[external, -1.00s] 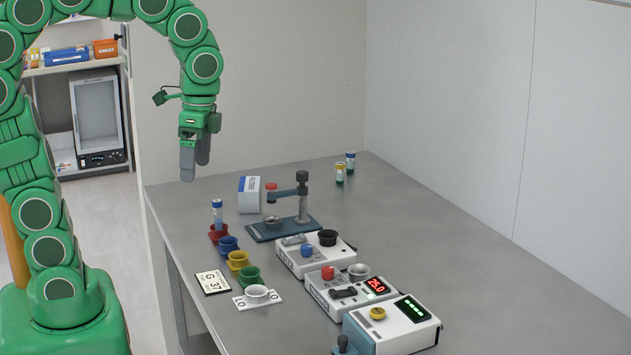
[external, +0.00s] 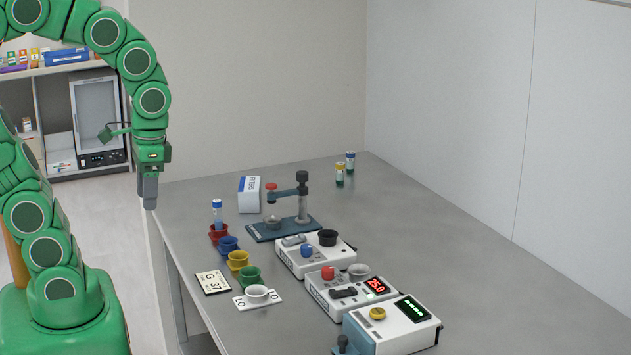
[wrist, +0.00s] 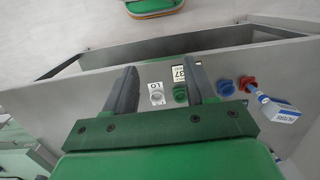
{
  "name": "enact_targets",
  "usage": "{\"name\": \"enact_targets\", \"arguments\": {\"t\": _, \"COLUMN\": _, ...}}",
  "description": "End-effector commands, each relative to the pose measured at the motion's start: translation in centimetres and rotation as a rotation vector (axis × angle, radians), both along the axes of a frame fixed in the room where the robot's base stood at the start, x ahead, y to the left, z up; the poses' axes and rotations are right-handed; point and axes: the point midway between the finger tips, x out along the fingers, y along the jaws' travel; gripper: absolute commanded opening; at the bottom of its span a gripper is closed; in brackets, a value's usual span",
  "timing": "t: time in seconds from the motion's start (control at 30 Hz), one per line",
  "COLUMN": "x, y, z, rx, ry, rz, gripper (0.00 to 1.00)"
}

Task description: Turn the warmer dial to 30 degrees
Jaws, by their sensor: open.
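The warmer appears to be the middle white device (external: 321,298) on the table, with a red display (external: 375,286) reading 25.0. On its top are a black dial (external: 343,293), a red knob (external: 328,272) and a grey cup (external: 358,271). My gripper (external: 149,196) hangs pointing down at the table's far left edge, well away from the warmer and touching nothing. In the wrist view my gripper (wrist: 162,82) has its two fingers spread apart with nothing held. The warmer does not show in the wrist view.
Other devices stand either side: a white one with a blue knob (external: 307,250) and one with a yellow knob (external: 377,313). Coloured cups (external: 238,261), a G 37 card (external: 213,282) and a press stand (external: 303,205) lie nearer my gripper. The table's right side is clear.

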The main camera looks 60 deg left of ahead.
Motion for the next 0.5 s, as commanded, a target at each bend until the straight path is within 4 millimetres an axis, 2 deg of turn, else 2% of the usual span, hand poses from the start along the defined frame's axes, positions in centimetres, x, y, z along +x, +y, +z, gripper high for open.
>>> {"name": "enact_targets", "arguments": {"t": 0.1, "x": 3.7, "y": -0.3, "z": 1.1, "rx": 0.027, "ry": -0.029, "rz": 0.008, "gripper": 0.56}}
{"name": "enact_targets", "arguments": {"t": 0.27, "x": 8.5, "y": -0.8, "z": 2.3, "rx": 0.057, "ry": -0.072, "rz": 0.028, "gripper": 0.56}}
{"name": "enact_targets", "arguments": {"t": 0.5, "x": 13.9, "y": -2.2, "z": 1.2, "rx": 0.04, "ry": -0.084, "rz": 0.037, "gripper": 0.56}}
